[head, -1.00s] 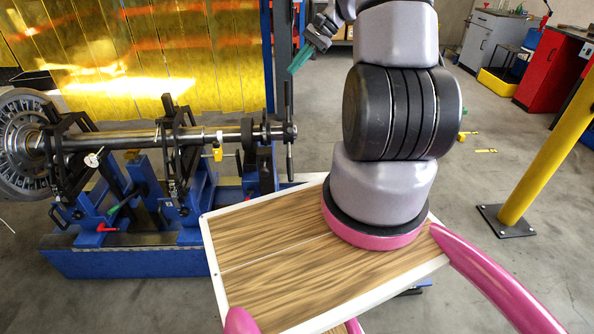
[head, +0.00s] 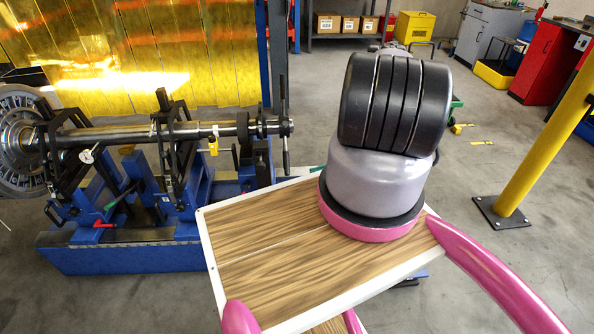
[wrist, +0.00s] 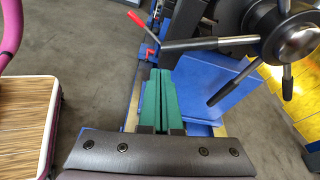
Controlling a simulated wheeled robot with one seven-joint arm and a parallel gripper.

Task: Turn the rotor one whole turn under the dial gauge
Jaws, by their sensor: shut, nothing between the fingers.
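The rotor's long steel shaft (head: 130,135) lies level across the blue balancing stand, with a large bladed disc (head: 20,140) at its left end. A hub with rod handles (head: 285,125) is at its right end. In the wrist view the hub (wrist: 290,38) is at upper right, with rods sticking out. The white dial gauge (head: 88,156) stands by the shaft near the disc. My gripper (wrist: 157,72) has green fingers, shut and empty, below and left of the hub, apart from the rods in the picture. In the head view my arm hides most of it.
The blue stand base (head: 120,258) spans the left. A red-handled lever (wrist: 136,20) sits near my fingers. A yellow post (head: 545,125) stands at right. A yellow curtain (head: 180,60) hangs behind the rotor. Open floor lies behind my arm.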

